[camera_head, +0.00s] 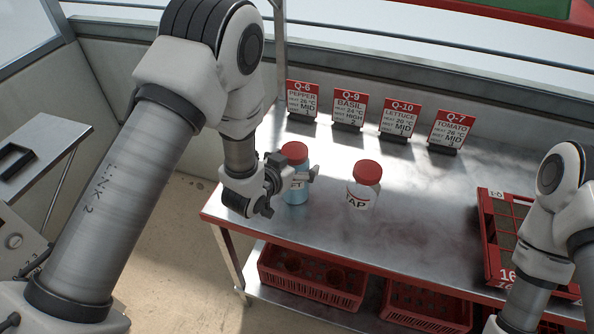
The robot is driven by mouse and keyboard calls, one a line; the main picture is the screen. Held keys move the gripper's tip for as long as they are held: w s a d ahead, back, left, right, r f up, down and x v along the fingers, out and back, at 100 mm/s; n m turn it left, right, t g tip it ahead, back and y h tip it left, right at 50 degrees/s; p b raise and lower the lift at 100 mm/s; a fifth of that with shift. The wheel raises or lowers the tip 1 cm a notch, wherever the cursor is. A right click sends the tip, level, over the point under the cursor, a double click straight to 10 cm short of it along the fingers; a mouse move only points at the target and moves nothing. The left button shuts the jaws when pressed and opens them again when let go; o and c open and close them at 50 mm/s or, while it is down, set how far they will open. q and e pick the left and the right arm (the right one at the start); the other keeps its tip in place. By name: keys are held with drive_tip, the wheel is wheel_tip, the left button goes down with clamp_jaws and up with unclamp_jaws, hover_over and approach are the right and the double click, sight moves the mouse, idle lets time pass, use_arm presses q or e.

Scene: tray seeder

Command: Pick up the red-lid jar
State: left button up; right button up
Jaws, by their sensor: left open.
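Two jars with red lids stand upright on the metal table. The left jar (296,152) has bluish contents and a white label partly hidden by my left gripper. The right jar (364,186) has a label reading "TAP" and stands clear of the gripper. My left gripper (291,190) is open at the left jar, with one finger reaching across its right side and the other low at its left. I cannot tell whether the fingers touch the jar. My right arm comes in at the lower right, but its gripper is out of view.
Several red-and-white sign cards (347,111) stand along the table's back. A red seed tray (486,240) lies at the right, beside my right arm. Red crates (312,289) sit on the shelf below. The table top (420,205) is clear between the TAP jar and the tray.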

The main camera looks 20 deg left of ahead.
use_arm(q)
drive_tip(key=shift+a, duration=0.1)
drive_tip(key=c, duration=1.7)
drive_tip(key=shift+r, duration=0.1)
